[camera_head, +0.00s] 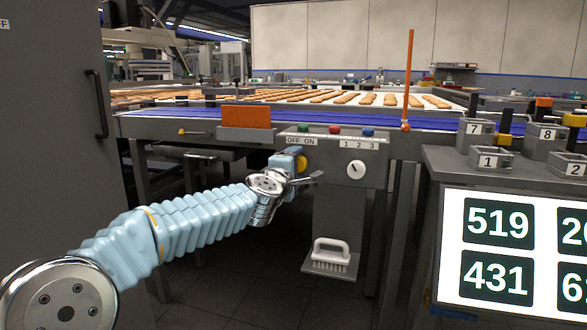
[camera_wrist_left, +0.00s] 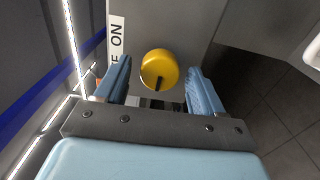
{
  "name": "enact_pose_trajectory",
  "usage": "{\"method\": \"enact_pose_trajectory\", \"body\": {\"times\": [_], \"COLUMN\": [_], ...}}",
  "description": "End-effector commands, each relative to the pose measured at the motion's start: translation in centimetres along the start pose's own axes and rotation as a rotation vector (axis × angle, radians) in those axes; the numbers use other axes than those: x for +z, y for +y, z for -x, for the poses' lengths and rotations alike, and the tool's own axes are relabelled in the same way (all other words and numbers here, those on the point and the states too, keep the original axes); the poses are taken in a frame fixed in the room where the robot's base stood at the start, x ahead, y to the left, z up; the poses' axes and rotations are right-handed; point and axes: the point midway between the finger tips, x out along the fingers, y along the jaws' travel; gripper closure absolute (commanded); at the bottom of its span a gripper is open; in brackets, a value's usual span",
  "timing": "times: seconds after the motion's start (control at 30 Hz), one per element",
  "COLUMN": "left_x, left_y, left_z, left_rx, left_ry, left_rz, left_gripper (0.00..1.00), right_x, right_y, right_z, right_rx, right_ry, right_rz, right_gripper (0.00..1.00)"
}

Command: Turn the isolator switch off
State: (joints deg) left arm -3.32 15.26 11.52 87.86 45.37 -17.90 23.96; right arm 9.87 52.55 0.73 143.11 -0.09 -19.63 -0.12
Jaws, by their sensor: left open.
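The isolator switch is a round yellow knob (camera_wrist_left: 160,66) with a dark slot or bar at its lower side, beside the "ON" label (camera_wrist_left: 117,30) in the left wrist view. In the head view the yellow knob (camera_head: 301,163) shows partly, below the "OFF ON" label (camera_head: 300,141) on the grey control box (camera_head: 325,185). My left gripper (camera_head: 297,170) is at the box front by the knob. In the left wrist view its blue fingers (camera_wrist_left: 160,66) are open, one on each side of the knob, with gaps visible. My right gripper is in neither view.
A white dial (camera_head: 356,169) sits to the right of the knob, with green, red and blue buttons above. A brush (camera_head: 331,252) rests on a low shelf. The conveyor (camera_head: 240,119) is behind; a display stand (camera_head: 510,250) is at right, a grey cabinet (camera_head: 50,150) at left.

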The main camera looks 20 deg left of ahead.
Motion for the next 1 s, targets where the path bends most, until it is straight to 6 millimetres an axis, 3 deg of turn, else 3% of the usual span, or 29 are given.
{"method": "enact_pose_trajectory", "body": {"times": [0.17,0.63,0.8,1.0], "left_x": [0.0,0.0,0.0,0.0], "left_y": [0.0,0.1,0.0,-0.1], "left_z": [1.5,12.0,13.6,13.8], "left_rx": [0.002,0.001,0.0,-0.001], "left_ry": [0.0,0.0,0.0,0.0], "left_rz": [-0.001,0.0,0.0,0.0], "left_gripper": [0.31,0.31,0.31,0.31], "right_x": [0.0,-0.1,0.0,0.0], "right_y": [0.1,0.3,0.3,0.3], "right_z": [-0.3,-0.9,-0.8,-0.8], "right_rx": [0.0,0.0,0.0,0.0], "right_ry": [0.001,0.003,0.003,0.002], "right_rz": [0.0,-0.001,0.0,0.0], "right_gripper": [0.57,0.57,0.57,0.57]}}
